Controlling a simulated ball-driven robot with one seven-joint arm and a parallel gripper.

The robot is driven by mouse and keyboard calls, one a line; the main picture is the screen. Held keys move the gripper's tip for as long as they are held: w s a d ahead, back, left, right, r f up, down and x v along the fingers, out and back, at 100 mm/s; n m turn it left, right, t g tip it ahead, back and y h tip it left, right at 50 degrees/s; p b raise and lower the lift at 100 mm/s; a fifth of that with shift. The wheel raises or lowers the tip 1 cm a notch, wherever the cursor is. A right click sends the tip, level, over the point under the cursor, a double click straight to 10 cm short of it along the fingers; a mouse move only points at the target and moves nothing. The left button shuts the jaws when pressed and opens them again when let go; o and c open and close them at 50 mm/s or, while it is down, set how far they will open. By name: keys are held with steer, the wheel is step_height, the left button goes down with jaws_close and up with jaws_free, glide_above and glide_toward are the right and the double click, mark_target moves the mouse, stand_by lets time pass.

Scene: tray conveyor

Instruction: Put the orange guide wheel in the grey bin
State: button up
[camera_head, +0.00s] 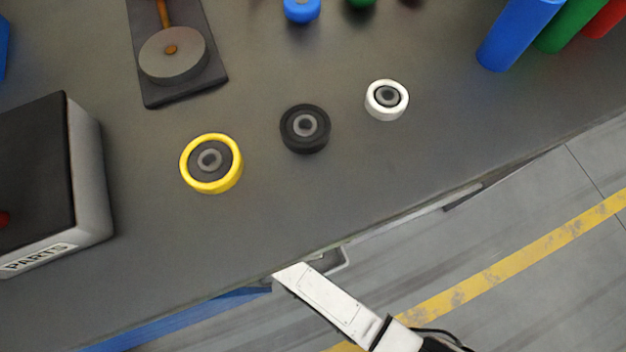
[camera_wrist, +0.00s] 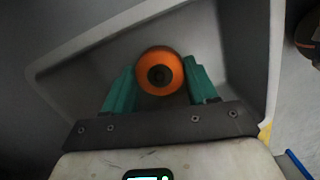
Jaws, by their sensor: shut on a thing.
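The orange guide wheel (camera_wrist: 160,70), with a dark hub, is between the green fingers of my gripper (camera_wrist: 161,80) in the wrist view. My gripper is shut on it. Behind the wheel in that view is the grey bin (camera_wrist: 274,60), with its pale rim and sloping inner walls around the wheel. The wheel appears over the bin's opening; its height above the bottom is hard to tell. In the head view only a white link of my arm shows by the table's front edge. The gripper and orange wheel are not visible there.
On the dark table are a yellow-rimmed wheel (camera_head: 210,162), a black wheel (camera_head: 305,128) and a white wheel (camera_head: 387,99). A PARTS box (camera_head: 88,170) stands left, a plate with a grey disc (camera_head: 173,55) behind.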

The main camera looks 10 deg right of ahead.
steer(key=o, duration=1.1)
steer(key=r+p, duration=0.1)
steer(key=r, duration=0.3)
steer(key=a+r+p, duration=0.1)
steer(key=r+p, duration=0.1)
steer(key=r, duration=0.2)
steer(key=r+p, duration=0.2)
steer(key=r, duration=0.2)
steer(key=shift+s+a, duration=0.1)
steer(key=shift+a, duration=0.1)
steer(key=s+d+r+m, duration=0.2)
steer(key=d+r+m, duration=0.2)
steer(key=d, duration=0.5)
steer(key=s+d+r+m, duration=0.3)
steer(key=d+r+m, duration=0.1)
steer(key=d+m, duration=0.5)
steer(key=s+d+r+m+y, duration=0.1)
steer(key=s+d+r+m, duration=0.1)
steer(key=d+r+m, duration=0.2)
steer(key=shift+s+d+m+t, duration=0.15)
steer(key=shift+d+m, duration=0.45)
steer(key=shift+d, duration=0.6)
steer(key=shift+d+m+t, duration=0.25)
steer(key=shift+d+m, duration=0.35)
steer(key=shift+d, duration=0.6)
steer(key=shift+c, duration=0.4)
